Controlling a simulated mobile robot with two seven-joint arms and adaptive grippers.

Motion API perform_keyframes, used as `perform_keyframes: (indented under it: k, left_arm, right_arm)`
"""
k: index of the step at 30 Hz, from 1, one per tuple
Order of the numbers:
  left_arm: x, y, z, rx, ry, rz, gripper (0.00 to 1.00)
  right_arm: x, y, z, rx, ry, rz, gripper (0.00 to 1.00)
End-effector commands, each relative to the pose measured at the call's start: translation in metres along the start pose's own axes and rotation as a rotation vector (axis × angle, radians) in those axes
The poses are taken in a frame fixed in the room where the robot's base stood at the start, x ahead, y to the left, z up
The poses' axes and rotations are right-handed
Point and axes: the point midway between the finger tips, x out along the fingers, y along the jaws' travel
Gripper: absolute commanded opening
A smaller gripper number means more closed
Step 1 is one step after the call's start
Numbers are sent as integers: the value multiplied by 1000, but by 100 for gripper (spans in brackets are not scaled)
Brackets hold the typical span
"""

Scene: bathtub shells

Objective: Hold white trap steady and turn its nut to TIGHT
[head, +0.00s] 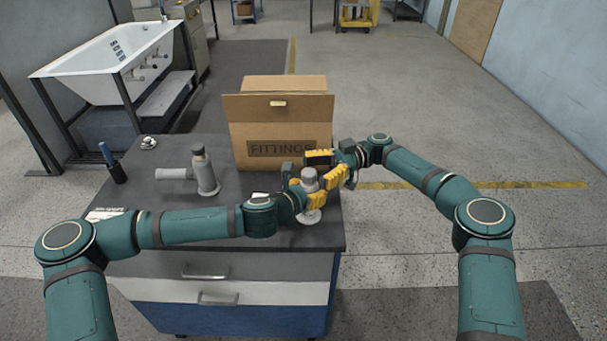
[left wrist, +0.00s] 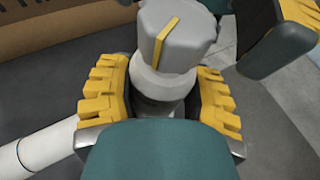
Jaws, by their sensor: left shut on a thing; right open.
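The white trap (head: 312,216) stands upright near the right front of the dark worktop. My left gripper (head: 306,190) is shut around its body, which shows between the yellow-padded fingers in the left wrist view (left wrist: 158,85). Above the fingers is its grey nut (left wrist: 178,38), with a yellow stripe on it; the nut also shows in the head view (head: 309,173). A white pipe (left wrist: 45,148) runs out to the lower left, partly behind a finger. My right gripper (head: 320,167) is open close beside the nut, at the far right side. No TIGHT mark is readable.
A cardboard box marked FITTINGS (head: 282,125) stands just behind the grippers. A grey trap (head: 204,172) with a side pipe stands to the left. A blue-handled tool (head: 113,165), a small metal part (head: 148,142) and a card (head: 105,213) are at the left edge.

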Motion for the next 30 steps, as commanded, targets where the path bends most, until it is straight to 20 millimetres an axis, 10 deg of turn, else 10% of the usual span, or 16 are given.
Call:
perform_keyframes:
  k: [19,25,30]
  left_arm:
    - [0,0,0,0,-1,0,10]
    - [0,0,0,0,-1,0,10]
    - [0,0,0,0,-1,0,10]
  right_arm:
    - [35,0,0,-1,0,1,72]
    - [35,0,0,0,0,0,1]
    - [34,0,0,0,0,2,0]
